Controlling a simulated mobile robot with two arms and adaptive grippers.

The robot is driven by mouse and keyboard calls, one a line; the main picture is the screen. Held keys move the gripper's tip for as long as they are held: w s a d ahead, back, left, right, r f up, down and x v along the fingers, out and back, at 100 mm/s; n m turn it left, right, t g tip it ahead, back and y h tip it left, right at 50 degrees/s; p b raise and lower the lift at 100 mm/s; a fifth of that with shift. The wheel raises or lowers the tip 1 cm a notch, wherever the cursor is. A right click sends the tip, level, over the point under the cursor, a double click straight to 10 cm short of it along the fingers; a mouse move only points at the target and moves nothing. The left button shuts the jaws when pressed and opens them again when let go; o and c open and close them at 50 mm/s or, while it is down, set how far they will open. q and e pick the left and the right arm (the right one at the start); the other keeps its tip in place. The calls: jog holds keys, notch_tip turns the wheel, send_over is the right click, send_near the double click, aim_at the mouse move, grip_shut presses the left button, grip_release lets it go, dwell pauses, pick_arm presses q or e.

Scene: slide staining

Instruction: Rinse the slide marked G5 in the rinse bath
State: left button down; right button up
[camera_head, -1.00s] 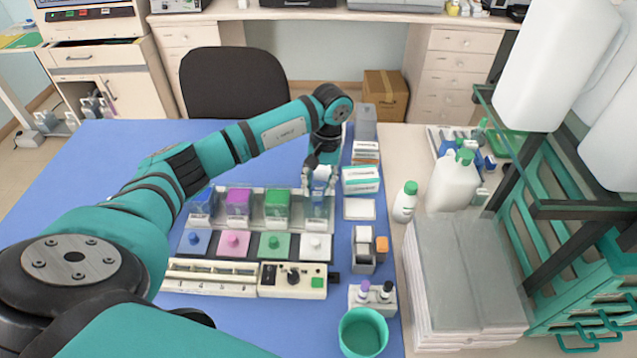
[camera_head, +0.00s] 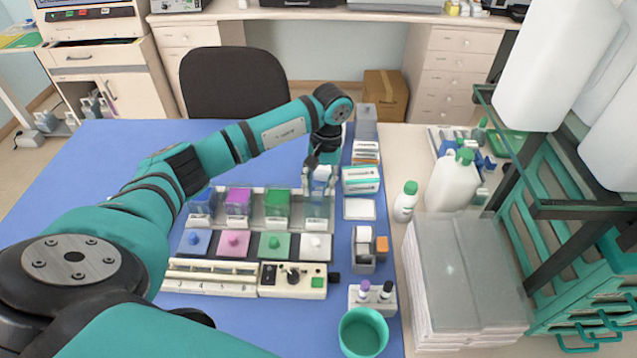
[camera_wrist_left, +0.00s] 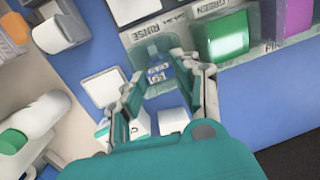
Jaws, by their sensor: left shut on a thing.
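My left gripper (camera_head: 320,180) is at the clear rinse bath (camera_head: 318,207), the rightmost of the row of baths. In the left wrist view the gripper (camera_wrist_left: 162,78) is shut on a slide (camera_wrist_left: 158,73) with a blue end and white marking. The marking is too small to read surely as G5. The slide is at the mouth of the bath labelled RINSE (camera_wrist_left: 152,48); how deep it reaches is hidden. In the head view the fingers hide most of the slide. My right gripper is not in view.
Blue (camera_head: 202,207), purple (camera_head: 238,203) and green (camera_head: 277,203) baths stand left of the rinse bath. Their lids lie in front, with a white lid (camera_head: 315,246). A numbered rack (camera_head: 210,280) is nearer. Boxes (camera_head: 362,180) stand close on the right.

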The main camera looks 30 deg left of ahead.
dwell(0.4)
pick_arm(q)
notch_tip(320, 180, up, 10)
jog(key=p, duration=0.4)
jog(key=shift+f, duration=0.15)
